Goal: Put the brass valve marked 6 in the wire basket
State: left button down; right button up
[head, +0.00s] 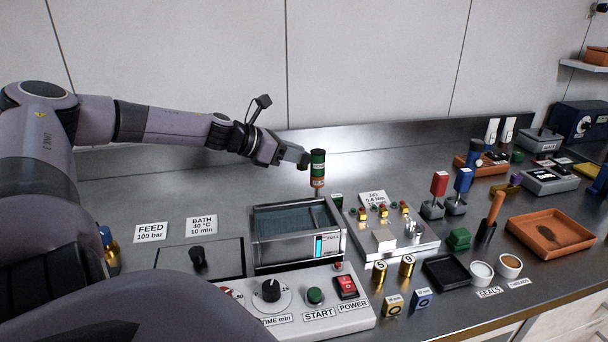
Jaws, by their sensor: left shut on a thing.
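Two brass valves stand upright on the steel counter, right of the control box: one (379,271) and another (407,265). Each has a dark numeral on a pale mark; the left one looks like 5, the right one is too small to read surely. My left gripper (304,157) is shut on a green and orange cylinder (318,165) above the back right of a steel tank (262,258). I cannot make out a wire basket; the tank's inside is mostly dark. My right gripper is not in view.
The control box (345,318) with dial, green button and red switch fills the front. Right of the tank stand a jig plate (425,245), a black tray (446,272), two small cups (481,273) and an orange tray (550,250). The back strip of counter is mostly clear.

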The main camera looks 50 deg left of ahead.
pick_arm(q)
notch_tip(320, 180, down, 7)
jog(key=b, duration=0.3)
jog(key=shift+f, duration=0.15)
jog(key=shift+f+b, duration=1.6)
jog(key=shift+f, duration=0.55)
jog(key=shift+f, duration=0.15)
jog(key=c, duration=0.8)
grip_release()
